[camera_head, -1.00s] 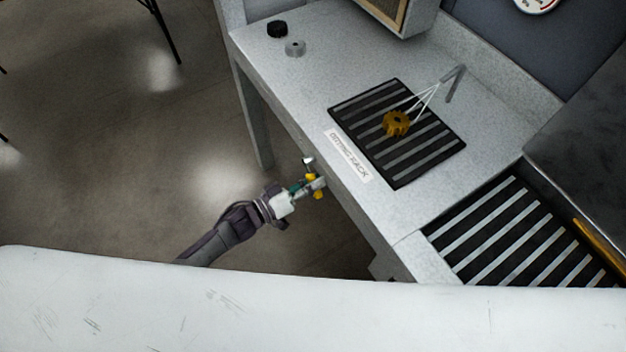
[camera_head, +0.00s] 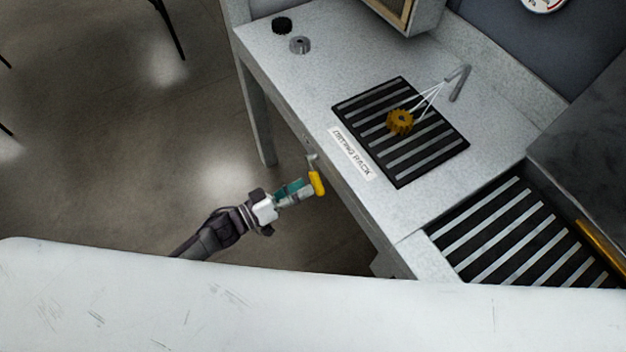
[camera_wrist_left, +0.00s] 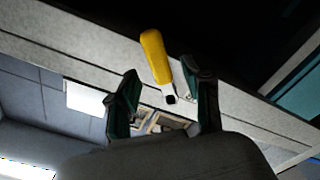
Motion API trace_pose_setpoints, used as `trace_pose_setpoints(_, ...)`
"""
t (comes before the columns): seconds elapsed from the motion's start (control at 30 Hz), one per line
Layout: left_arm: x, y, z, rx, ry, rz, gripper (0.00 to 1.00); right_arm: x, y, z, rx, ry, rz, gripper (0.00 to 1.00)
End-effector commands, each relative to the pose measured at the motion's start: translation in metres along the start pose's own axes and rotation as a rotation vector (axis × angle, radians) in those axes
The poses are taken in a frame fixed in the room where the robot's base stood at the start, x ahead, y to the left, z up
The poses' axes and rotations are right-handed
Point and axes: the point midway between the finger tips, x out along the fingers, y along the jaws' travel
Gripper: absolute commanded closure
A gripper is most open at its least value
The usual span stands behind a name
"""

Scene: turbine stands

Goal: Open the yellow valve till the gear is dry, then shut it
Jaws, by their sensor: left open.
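The yellow valve handle (camera_head: 317,183) is at the front edge of the grey bench, just beyond my left gripper's tips. My left gripper (camera_head: 298,191) is open. In the left wrist view the yellow handle (camera_wrist_left: 156,57) lies ahead of the gap between the two green fingers of my left gripper (camera_wrist_left: 163,88), nearer the right finger; I cannot tell whether they touch. The golden gear (camera_head: 400,122) sits on the black slatted drying rack (camera_head: 428,164). Thin white streams run from the bent nozzle (camera_head: 459,83) to the gear. My right gripper is not in view.
A black round part (camera_head: 281,25) and a grey ring-shaped part (camera_head: 299,45) lie on the bench's far left. A second slatted grate (camera_head: 515,232) is at the right. A gauge (camera_head: 543,3) is on the back wall. Open floor lies left of the bench.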

Motion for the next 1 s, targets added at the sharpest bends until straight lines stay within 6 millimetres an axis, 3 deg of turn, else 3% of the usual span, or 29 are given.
trace_pose_setpoints(0.1, -0.029, 0.000, 0.001, 0.000, -0.002, -0.001, 0.50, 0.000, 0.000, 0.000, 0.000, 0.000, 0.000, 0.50)
trace_pose_setpoints(0.33, -0.064, 0.000, 0.000, 0.000, -0.001, -0.001, 0.50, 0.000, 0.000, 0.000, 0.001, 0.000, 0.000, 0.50)
trace_pose_setpoints(0.73, -0.072, 0.000, 0.000, 0.000, 0.002, 0.001, 0.50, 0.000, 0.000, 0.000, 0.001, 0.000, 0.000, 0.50)
trace_pose_setpoints(0.87, -0.074, -0.010, 0.004, 0.012, 0.006, -0.039, 0.70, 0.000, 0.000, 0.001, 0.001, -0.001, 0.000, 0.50)
trace_pose_setpoints(1.0, -0.093, -0.066, 0.034, 0.092, -0.004, -0.280, 0.93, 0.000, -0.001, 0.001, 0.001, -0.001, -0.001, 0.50)
